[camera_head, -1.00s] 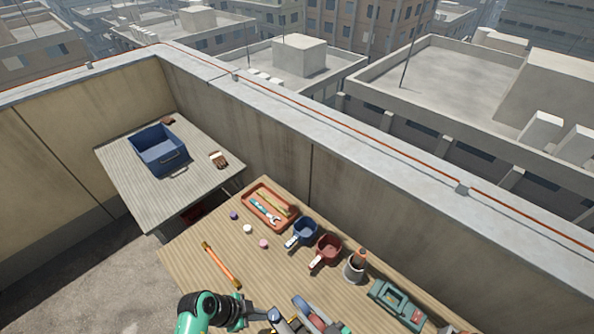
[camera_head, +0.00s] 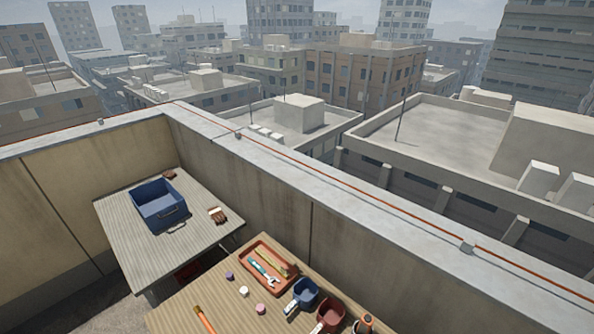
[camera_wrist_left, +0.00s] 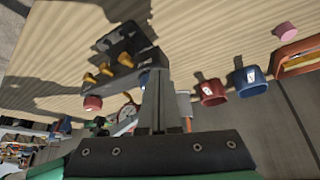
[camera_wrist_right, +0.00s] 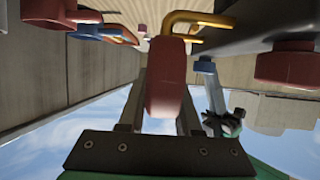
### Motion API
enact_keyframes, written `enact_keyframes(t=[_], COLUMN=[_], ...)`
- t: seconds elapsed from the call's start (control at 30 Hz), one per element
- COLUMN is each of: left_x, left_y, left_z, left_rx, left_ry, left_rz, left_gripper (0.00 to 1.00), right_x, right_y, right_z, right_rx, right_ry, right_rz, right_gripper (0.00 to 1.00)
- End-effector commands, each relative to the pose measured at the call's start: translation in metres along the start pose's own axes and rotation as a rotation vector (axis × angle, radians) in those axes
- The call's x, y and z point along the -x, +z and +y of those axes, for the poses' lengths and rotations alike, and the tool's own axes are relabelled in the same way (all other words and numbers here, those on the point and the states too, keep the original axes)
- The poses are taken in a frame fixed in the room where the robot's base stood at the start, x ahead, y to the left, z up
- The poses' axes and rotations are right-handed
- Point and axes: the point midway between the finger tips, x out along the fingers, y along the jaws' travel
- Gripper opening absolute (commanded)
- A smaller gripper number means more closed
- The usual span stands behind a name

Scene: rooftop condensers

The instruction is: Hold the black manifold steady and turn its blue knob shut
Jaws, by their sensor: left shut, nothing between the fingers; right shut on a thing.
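The black manifold (camera_wrist_left: 128,50) with yellow fittings (camera_wrist_left: 106,69) lies over the wooden table in the left wrist view; its dark body (camera_wrist_right: 245,32) also fills the upper right of the right wrist view. The blue knob (camera_wrist_right: 205,65) hangs below it there, with my left gripper's fingers just under it; contact is unclear. My left gripper (camera_wrist_left: 159,78) is shut and empty beside the manifold, only a sliver of blue showing by its tips. My right gripper (camera_wrist_right: 164,75) is shut on a red part (camera_wrist_right: 165,85) beside a yellow hook. The head view shows neither gripper nor manifold.
A red knob (camera_wrist_right: 288,65) sits at the manifold's other side. A red mug (camera_head: 328,314), a blue mug (camera_head: 303,294) and an orange tray (camera_head: 268,262) stand on the table. A blue bin (camera_head: 158,205) is on the side table. A parapet wall (camera_head: 345,235) runs behind.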

Motion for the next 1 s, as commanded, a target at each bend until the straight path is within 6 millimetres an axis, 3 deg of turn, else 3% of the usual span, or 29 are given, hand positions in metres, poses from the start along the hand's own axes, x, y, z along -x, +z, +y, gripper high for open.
enact_keyframes(t=[0.5, 0.8, 1.0], left_x=[0.051, 0.052, 0.059], left_y=[-0.027, -0.028, -0.031], left_z=[0.0, 0.001, 0.019], left_rx=[-0.001, 0.0, -0.002], left_ry=[-0.001, 0.001, 0.001], left_rz=[-0.002, -0.002, -0.002], left_gripper=[0.0, 0.0, 0.0], right_x=[0.0, 0.0, 0.0], right_y=[0.001, 0.0, 0.0], right_z=[0.001, 0.001, 0.001], right_rx=[-0.002, -0.002, -0.002], right_ry=[0.002, 0.003, 0.003], right_rz=[-0.001, -0.001, -0.001], right_gripper=[0.0, 0.0, 0.0])
